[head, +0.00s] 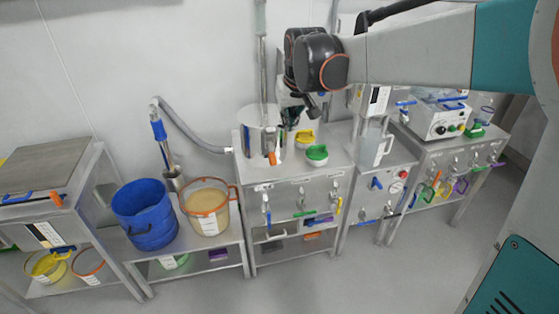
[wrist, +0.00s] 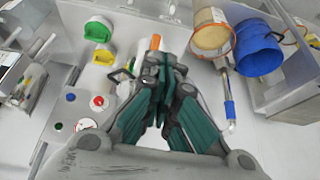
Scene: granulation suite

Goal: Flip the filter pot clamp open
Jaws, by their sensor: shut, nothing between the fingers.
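A steel cylindrical pot (head: 259,118), which looks like the filter pot, stands on the left of the middle steel bench. An orange handle-like part (head: 272,158) and a blue upright part (head: 247,140) show at its front. I cannot tell which part is the clamp. My gripper (head: 291,122) hangs at the pot's right side, its fingers shut and empty; I cannot tell whether they touch it. In the wrist view the teal fingers (wrist: 161,82) come together in front of the pot area and hide most of it; an orange part (wrist: 155,42) shows beyond the tips.
White jars with a yellow lid (head: 305,136) and a green lid (head: 317,153) stand close right of the gripper. A white jug (head: 383,148) is farther right. A blue bucket (head: 146,213) and an orange-rimmed tub (head: 207,211) stand on the lower bench at left.

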